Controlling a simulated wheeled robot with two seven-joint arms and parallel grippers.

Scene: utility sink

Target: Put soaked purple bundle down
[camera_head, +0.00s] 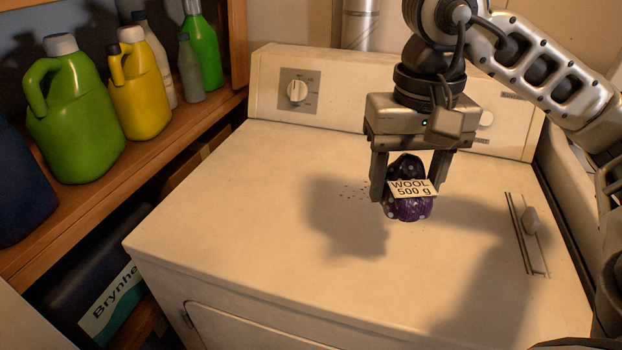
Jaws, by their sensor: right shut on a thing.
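The purple bundle (409,208) is dark, with pale spots and a paper label reading "WOOL 500 g". My right gripper (411,195) points down from above and is shut on the bundle, with one finger on each side. The bundle is over the middle right of the cream machine top (240,210). I cannot tell whether its underside touches the surface. Small dark drops or specks lie on the top just left of the bundle. My left gripper is not in view.
A wooden shelf (190,118) at left holds a green jug (75,115), a yellow jug (140,95) and several bottles. The machine's back panel has a dial (297,91). A slotted slider (531,221) is at right. The top's left and front are clear.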

